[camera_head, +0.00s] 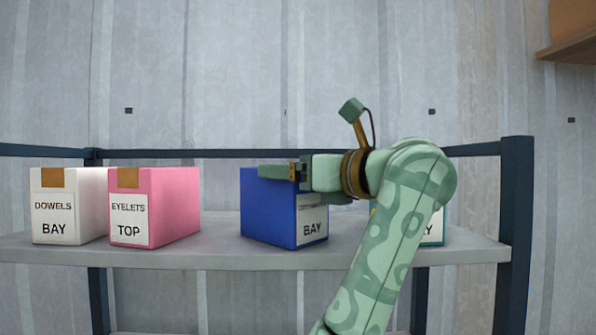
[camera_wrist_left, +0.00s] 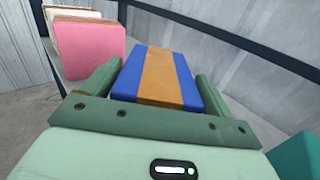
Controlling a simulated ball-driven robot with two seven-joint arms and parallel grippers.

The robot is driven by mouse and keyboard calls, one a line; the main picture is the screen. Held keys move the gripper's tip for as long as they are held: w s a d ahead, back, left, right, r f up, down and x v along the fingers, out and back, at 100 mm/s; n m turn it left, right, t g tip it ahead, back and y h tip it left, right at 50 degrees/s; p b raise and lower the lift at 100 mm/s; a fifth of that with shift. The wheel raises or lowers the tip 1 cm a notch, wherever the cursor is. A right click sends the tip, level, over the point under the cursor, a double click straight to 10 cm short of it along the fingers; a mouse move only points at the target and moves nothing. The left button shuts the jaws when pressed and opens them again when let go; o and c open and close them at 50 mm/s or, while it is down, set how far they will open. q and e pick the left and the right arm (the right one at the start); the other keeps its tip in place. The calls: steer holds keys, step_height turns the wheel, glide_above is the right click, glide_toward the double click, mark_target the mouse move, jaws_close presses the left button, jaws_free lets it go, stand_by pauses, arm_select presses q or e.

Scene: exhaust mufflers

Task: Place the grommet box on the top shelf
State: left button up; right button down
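A blue box (camera_head: 267,205) with a tan strip stands upright on the grey shelf board. Its label reads BAY; the word above is too blurred to read. My left gripper (camera_head: 282,172) reaches it from the right, with a finger across the front near its top. In the left wrist view the two fingers lie on either side of the blue box (camera_wrist_left: 130,88), very close to its sides; I cannot tell whether they press on it. My right gripper is not in view.
On the shelf board (camera_head: 215,255), a pink box (camera_head: 180,205) labelled EYELETS TOP and a white box (camera_head: 90,205) labelled DOWELS BAY stand left. A teal box (camera_head: 440,230) is mostly behind my arm. A dark post (camera_head: 516,200) bounds the right. A wooden shelf (camera_head: 572,48) is upper right.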

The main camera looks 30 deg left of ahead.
arm_select(q)
steer(key=shift+r, duration=0.1)
steer(key=shift+r, duration=0.15)
steer(key=b+v, duration=0.3)
steer(key=v, duration=0.8)
steer(key=shift+d+b, duration=0.35)
steer(key=shift+b, duration=0.05)
steer(key=shift+s+d, duration=0.1)
steer(key=shift+d, duration=0.1)
